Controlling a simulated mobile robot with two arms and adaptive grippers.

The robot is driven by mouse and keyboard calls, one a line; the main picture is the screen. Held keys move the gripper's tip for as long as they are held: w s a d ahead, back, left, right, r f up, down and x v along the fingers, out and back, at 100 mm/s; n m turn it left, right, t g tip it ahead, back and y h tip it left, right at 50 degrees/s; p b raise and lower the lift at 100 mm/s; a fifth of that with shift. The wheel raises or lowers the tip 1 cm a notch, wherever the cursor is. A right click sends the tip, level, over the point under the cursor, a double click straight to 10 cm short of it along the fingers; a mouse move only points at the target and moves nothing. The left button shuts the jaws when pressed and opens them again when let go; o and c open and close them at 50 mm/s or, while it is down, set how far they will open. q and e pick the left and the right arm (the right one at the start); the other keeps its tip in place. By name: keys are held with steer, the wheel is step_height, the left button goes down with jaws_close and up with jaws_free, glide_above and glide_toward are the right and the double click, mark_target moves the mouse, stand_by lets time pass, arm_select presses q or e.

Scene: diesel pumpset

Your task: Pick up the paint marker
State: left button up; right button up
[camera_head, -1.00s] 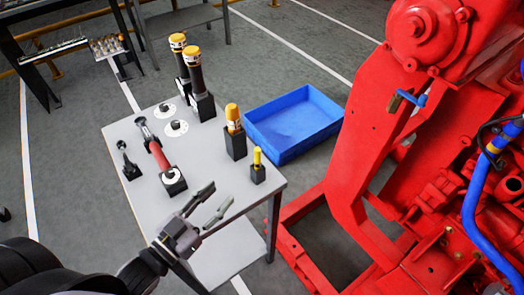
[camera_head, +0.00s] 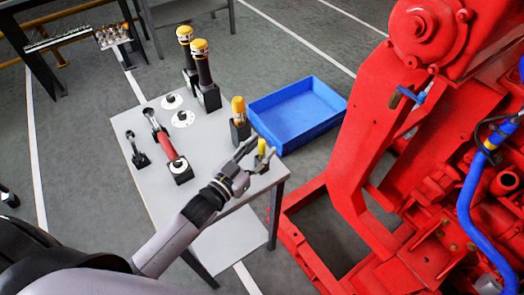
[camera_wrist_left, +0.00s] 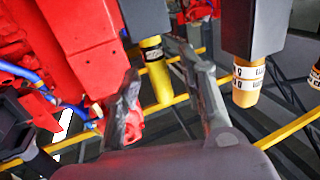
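The paint marker (camera_head: 262,148) is slim and yellow and stands upright in a small black holder (camera_head: 262,164) at the right front of the grey table. My left gripper (camera_head: 258,150) is open, with its two fingers to either side of the marker in the head view. In the left wrist view, the yellow marker (camera_wrist_left: 158,82) and the black holder (camera_wrist_left: 146,16) appear upside down between the spread fingers (camera_wrist_left: 155,75). I cannot tell whether a finger touches the marker. One finger partly covers the holder in the head view. My right gripper is not in view.
An orange-capped bottle (camera_head: 239,108) in a black holder stands close behind the marker. Two black tools with yellow tops (camera_head: 201,65), a red-handled tool (camera_head: 166,145) and white discs (camera_head: 183,119) are on the table (camera_head: 205,142). A blue bin (camera_head: 298,112) and red machine (camera_head: 365,130) lie right.

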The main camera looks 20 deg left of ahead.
arm_select(q)
steer(key=shift+w+d, duration=0.2)
steer(key=shift+w, duration=0.35)
steer(key=shift+c, duration=0.5)
jaws_close()
